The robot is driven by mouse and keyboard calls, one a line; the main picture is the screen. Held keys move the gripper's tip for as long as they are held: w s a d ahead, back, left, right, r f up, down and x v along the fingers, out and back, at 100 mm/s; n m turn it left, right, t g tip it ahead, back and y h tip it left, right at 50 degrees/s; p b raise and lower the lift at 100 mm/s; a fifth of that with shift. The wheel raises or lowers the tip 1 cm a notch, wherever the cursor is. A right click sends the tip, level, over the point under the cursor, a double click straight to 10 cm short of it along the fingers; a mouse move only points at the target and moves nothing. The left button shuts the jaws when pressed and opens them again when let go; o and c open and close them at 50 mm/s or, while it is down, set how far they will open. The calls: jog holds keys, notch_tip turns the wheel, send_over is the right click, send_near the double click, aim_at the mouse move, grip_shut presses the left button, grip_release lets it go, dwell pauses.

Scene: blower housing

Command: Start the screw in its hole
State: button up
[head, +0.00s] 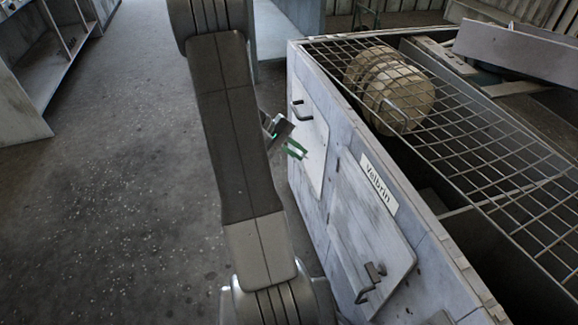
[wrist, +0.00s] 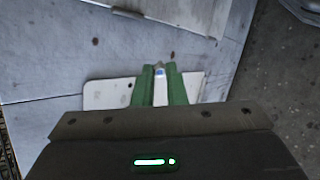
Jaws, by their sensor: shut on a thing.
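My gripper (head: 295,149) is beside the long side of the pale grey blower housing (head: 338,215), with its green fingers pointing towards the panels. In the wrist view the green fingers (wrist: 160,82) are shut on a small screw (wrist: 160,71), of which only a bluish-white bit and a darker tip show between them. The screw cannot be made out in the head view. A white plate (wrist: 110,93) shows behind the fingers in the wrist view, with small dark spots. I cannot tell which spot, if any, is the screw's hole, or whether the screw touches anything.
The housing has panels with handles (head: 369,284) and a label reading "Velbrin" (head: 379,184). A wire mesh (head: 470,140) covers its top, over a tan round drum (head: 398,95). Shelving (head: 40,75) stands at the far left. The concrete floor (head: 110,200) left of my arm is clear.

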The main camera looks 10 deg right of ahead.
notch_tip(320, 180, down, 3)
jog(key=n+h+b, duration=0.1)
jog(key=h+b, duration=0.2)
jog(key=n+t+h+b, duration=0.3)
jog(key=t+h+b, duration=0.2)
jog(key=b, duration=0.6)
send_near(325, 145)
jog(key=shift+d, duration=0.65)
jog(key=shift+w+d+f, duration=0.1)
jog(key=shift+w+d, duration=0.2)
jog(key=shift+d, duration=0.55)
jog(key=shift+w+d+f, duration=0.1)
jog(key=shift+w+d, duration=0.25)
jog(key=shift+d, duration=0.5)
jog(key=shift+w+d+b, duration=0.1)
jog(key=shift+d+b, duration=0.7)
jog(key=shift+b, duration=0.45)
grip_shut()
jog(key=o, duration=1.3)
grip_release()
